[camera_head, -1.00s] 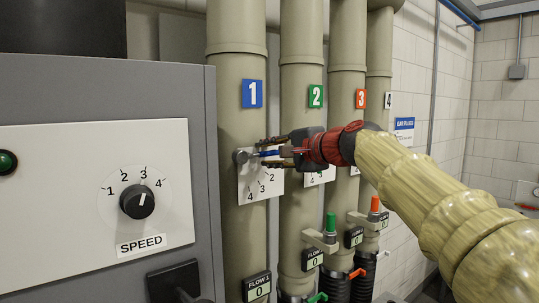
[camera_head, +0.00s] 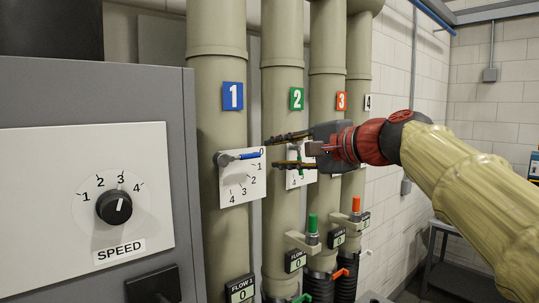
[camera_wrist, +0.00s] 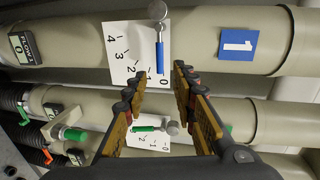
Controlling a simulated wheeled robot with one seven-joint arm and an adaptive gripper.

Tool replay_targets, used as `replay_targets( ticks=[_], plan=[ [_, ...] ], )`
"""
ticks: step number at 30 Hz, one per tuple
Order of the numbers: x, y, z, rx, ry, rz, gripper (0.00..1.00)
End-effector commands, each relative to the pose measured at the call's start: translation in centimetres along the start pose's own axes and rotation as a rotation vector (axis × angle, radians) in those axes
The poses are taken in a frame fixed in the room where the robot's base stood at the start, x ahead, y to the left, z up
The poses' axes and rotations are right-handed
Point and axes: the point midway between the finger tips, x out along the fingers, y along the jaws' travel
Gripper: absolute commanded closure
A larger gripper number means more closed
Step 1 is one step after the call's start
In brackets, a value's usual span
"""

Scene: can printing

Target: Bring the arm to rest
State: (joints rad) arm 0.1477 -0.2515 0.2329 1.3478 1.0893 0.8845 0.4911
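My gripper (camera_head: 268,153) is open and empty, in front of pipe 2 (camera_head: 283,220) and just right of the blue lever. In the wrist view its two fingers (camera_wrist: 160,75) are spread apart, with nothing between the tips. The blue lever (camera_head: 250,155) on pipe 1 (camera_head: 228,225) points right, at the 0 of its dial plate (camera_head: 234,189). It also shows beyond the fingertips in the wrist view (camera_wrist: 160,57), apart from them. The green lever (camera_wrist: 146,128) on pipe 2 shows between the fingers in the wrist view; my gripper partly covers its dial in the head view.
A grey cabinet with a SPEED knob (camera_head: 114,207) set near 3 stands at the left. Pipes 3 (camera_head: 326,220) and 4 stand behind my gripper. Green (camera_head: 313,224) and orange (camera_head: 356,204) handles stick up below. A grey table (camera_head: 450,265) stands at the right.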

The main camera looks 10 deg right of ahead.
Motion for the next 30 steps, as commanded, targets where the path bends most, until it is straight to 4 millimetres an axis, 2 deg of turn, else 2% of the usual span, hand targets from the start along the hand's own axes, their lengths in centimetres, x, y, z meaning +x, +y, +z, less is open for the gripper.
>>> replay_targets(
  ticks=[4,13,16,20,22,24,26,27,30],
  plan=[
    [-0.7,0.0,0.0,0.000,0.001,0.000,0.73],
    [-0.7,0.0,0.0,-0.005,0.000,0.000,0.73],
    [-0.7,0.4,-0.2,-0.069,0.006,0.014,0.73],
    [0.2,6.5,-1.5,-0.173,0.023,0.146,0.73],
    [-0.1,11.0,-1.8,-0.240,0.026,0.244,0.73],
    [-0.8,16.1,-1.6,-0.314,0.020,0.343,0.73],
    [-1.8,20.2,-1.1,-0.377,0.009,0.422,0.73],
    [-2.5,23.0,-0.7,-0.418,-0.002,0.473,0.73],
    [-4.6,29.6,0.6,-0.517,-0.035,0.592,0.73]
  ],
)
